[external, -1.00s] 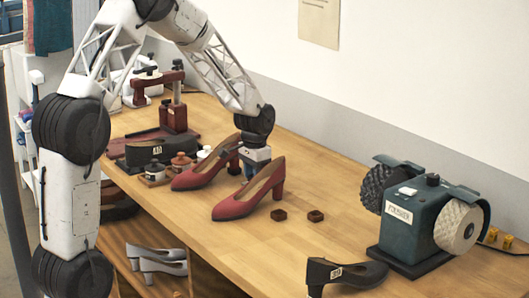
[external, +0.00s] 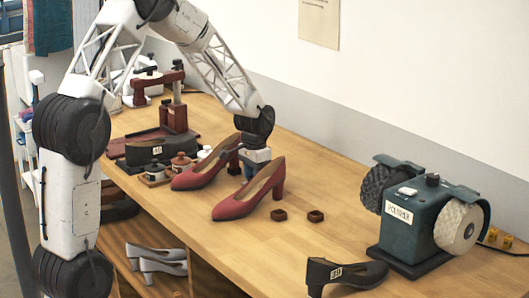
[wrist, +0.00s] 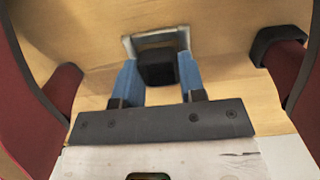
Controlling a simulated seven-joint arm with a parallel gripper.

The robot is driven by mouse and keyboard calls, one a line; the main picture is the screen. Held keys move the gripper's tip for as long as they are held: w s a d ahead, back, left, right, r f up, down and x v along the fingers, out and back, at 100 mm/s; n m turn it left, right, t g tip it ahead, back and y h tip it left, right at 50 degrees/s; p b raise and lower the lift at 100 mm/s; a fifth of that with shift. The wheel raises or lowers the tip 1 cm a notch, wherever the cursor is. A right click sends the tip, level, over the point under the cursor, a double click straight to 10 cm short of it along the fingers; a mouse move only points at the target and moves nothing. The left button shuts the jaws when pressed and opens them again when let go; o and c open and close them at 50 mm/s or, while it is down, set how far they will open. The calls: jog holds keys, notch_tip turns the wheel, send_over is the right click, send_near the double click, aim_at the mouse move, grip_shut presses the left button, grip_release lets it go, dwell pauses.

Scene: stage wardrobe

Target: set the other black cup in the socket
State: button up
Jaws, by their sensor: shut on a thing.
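My gripper (wrist: 158,88) points down between the two red high-heeled shoes, its blue fingers shut on a small black cup (wrist: 157,68). In the external view my gripper (external: 250,171) is low behind the front shoe, which hides the fingertips and the cup. The socket (wrist: 128,46) shows in the wrist view as a pale square frame around a darker inside. The cup overlaps its near part; I cannot tell whether it is inside the frame or just above it.
The front red shoe (external: 240,203) and rear red shoe (external: 198,178) stand close on either side of my gripper. Two small dark brown square pieces (external: 279,214) (external: 316,216) lie on the table to the right. A green polisher (external: 408,228) and black shoe (external: 350,274) stand farther right.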

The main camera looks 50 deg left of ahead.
jog(key=shift+f, duration=0.25)
dwell(0.3)
jog(key=o, duration=1)
jog(key=shift+c, duration=0.2)
jog(key=shift+r, duration=0.1)
jog(key=shift+r, duration=3.4)
jog(key=shift+r, duration=0.1)
